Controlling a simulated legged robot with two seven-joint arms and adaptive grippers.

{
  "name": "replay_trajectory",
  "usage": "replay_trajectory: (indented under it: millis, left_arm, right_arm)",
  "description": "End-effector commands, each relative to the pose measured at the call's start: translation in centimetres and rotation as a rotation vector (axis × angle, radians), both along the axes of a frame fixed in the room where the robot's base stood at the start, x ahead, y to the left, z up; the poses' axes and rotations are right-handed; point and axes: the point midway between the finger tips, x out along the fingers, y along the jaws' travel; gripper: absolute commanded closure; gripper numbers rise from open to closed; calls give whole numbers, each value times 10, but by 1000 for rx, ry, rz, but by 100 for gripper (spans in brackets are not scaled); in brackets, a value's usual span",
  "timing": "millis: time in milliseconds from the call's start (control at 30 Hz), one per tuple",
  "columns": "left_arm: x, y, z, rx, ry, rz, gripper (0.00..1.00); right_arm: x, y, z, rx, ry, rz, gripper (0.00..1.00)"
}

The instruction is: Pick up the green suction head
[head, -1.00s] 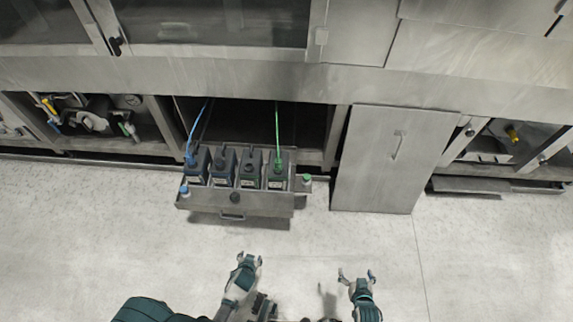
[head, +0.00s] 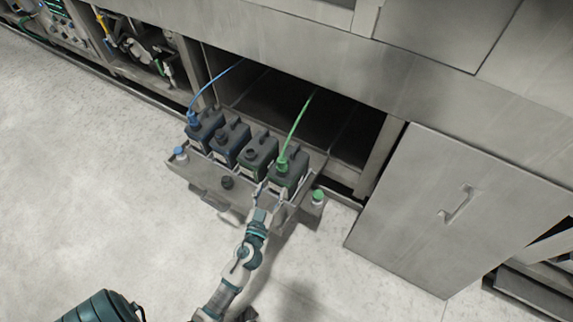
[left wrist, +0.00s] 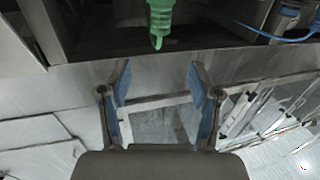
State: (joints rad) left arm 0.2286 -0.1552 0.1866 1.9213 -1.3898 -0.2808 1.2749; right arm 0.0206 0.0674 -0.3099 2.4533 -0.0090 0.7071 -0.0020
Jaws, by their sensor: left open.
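The green suction head (head: 283,164) sits on top of the rightmost dark canister (head: 287,178), with a green hose (head: 299,124) rising from it into the cabinet. In the left wrist view the green suction head (left wrist: 160,18) shows at the top centre, beyond the fingertips. My left gripper (head: 263,188) reaches up to the front of the canister drawer, just below and left of the green suction head. In the left wrist view my left gripper (left wrist: 159,82) is open, with nothing between its blue-padded fingers. My right gripper is not in view.
The pulled-out metal drawer (head: 205,184) holds a row of dark canisters. A blue suction head (head: 192,117) with a blue hose is on the leftmost one. A green-capped bottle (head: 318,197) stands at the drawer's right side. A metal panel (head: 440,215) stands right; the left floor is clear.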

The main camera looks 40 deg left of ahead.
Motion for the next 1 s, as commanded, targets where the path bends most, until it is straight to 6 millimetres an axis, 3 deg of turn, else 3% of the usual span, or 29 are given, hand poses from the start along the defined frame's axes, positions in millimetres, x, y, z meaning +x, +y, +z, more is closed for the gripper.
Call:
replay_trajectory:
  millis: [100, 300, 533, 800, 1000]
  left_arm:
    - [28, 16, 4, 3, -4, 0, 37]
    - [60, 33, -1, 0, 2, 1, 37]
    - [76, 40, -3, 1, 5, 1, 37]
    - [112, 57, -5, 1, 5, 0, 37]
    - [116, 59, -5, 0, 4, 0, 37]
  right_arm:
    - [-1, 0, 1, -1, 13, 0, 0]
    - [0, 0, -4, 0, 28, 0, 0]
    - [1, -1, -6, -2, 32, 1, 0]
    - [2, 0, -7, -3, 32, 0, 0]
    - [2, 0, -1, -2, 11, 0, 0]
